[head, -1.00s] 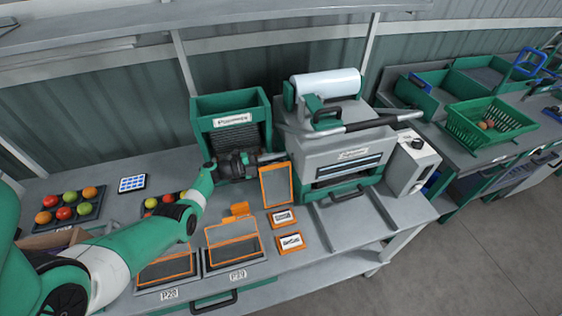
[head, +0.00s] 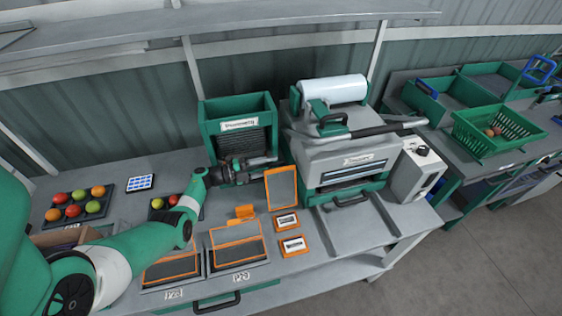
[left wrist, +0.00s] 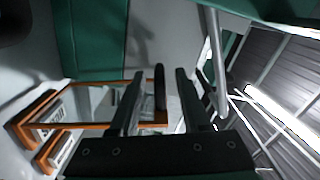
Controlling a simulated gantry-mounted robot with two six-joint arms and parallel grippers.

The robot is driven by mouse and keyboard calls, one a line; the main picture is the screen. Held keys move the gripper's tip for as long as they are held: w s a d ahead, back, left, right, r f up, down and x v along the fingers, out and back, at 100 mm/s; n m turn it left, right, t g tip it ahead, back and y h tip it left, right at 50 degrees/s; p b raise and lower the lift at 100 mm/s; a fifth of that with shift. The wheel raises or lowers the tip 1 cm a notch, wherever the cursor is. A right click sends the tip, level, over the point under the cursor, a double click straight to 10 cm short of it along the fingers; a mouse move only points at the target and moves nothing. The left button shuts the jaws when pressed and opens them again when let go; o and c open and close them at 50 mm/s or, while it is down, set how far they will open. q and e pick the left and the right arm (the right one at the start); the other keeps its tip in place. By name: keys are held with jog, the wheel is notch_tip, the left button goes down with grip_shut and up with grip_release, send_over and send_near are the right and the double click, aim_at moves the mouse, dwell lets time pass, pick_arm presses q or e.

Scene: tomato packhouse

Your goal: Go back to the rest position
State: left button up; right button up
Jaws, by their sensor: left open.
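My left gripper (head: 262,166) is open in the head view, just in front of the green bin (head: 236,122) and above the back of the bench. In the left wrist view its two fingers (left wrist: 157,95) stand apart. A dark upright bar, which I cannot identify, shows between them. An upright orange-framed panel (head: 281,188) stands right beside the gripper in the head view. I cannot tell whether they touch. The orange frame also shows in the left wrist view (left wrist: 85,126). My right gripper is in neither view.
A sealing machine (head: 345,150) with a film roll stands right of the gripper. Orange-framed trays (head: 237,246), small orange-edged cards (head: 293,246) and a tray of tomatoes (head: 117,189) lie on the bench. A shelf (head: 220,30) runs above. A green crate (head: 497,128) stands at the right.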

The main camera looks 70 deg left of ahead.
pick_arm(q)
jog(key=s, duration=0.2)
jog(key=shift+s+a, duration=0.15)
jog(key=shift+s, duration=0.2)
